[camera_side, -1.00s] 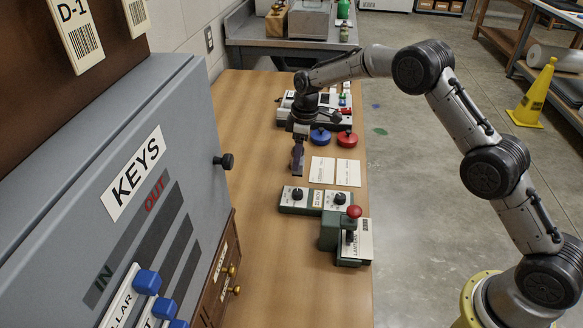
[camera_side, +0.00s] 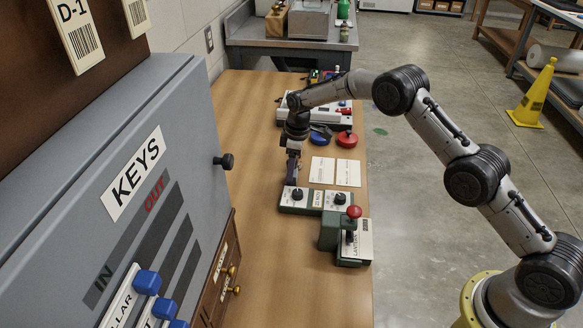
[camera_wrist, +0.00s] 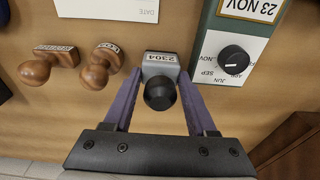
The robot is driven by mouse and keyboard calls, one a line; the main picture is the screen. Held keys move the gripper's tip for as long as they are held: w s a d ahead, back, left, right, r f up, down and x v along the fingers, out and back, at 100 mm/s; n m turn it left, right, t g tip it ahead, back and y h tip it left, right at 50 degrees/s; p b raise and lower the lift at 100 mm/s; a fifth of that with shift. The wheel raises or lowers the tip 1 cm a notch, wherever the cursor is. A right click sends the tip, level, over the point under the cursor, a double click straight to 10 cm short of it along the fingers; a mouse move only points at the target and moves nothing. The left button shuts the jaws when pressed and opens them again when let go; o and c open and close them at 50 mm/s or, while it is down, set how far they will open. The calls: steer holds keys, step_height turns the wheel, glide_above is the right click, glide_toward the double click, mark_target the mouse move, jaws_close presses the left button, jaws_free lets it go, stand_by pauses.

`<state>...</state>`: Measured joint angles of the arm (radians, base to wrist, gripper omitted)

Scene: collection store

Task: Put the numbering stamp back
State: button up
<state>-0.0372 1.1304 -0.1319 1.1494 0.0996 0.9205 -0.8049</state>
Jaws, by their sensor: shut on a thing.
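The numbering stamp (camera_wrist: 160,68) shows in the wrist view as a small grey block with a 2304 label and a round black knob. My gripper (camera_wrist: 160,90) is shut on it, with a purple finger at each side. In the side view my gripper (camera_side: 292,178) points down low over the table, just behind the left end of the green and white dial unit (camera_side: 292,208). The stamp is hard to make out there. I cannot tell whether its base touches the table.
Two wooden-handled stamps (camera_wrist: 98,68) lie left of the held stamp in the wrist view. The dial unit stands close on its right. Paper cards (camera_side: 348,172), a blue pad (camera_side: 320,139), a red pad (camera_side: 347,139) and a red-knobbed press (camera_side: 351,240) share the table. The left front is clear.

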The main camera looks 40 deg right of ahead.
steer(key=o, duration=1.2)
steer(key=shift+f, duration=0.1)
steer(key=shift+o, duration=0.2)
steer(key=r, duration=0.8)
steer(key=s+d+r, duration=0.1)
steer(key=r, duration=0.3)
steer(key=shift+r, duration=0.3)
steer(key=s+d+r+m+t, duration=0.2)
steer(key=s+r+m, duration=0.2)
steer(key=s+r, duration=1.45)
steer(key=s+f+m+t, duration=0.1)
steer(key=s+f+m, duration=0.1)
steer(key=s, duration=1)
steer(key=s+d+f+m+t+h, duration=0.1)
steer(key=s+f+m, duration=0.1)
steer(key=s, duration=1.1)
steer(key=shift+s+m+t, duration=0.2)
steer(key=shift+m+t, duration=0.2)
steer(key=shift+m, duration=0.1)
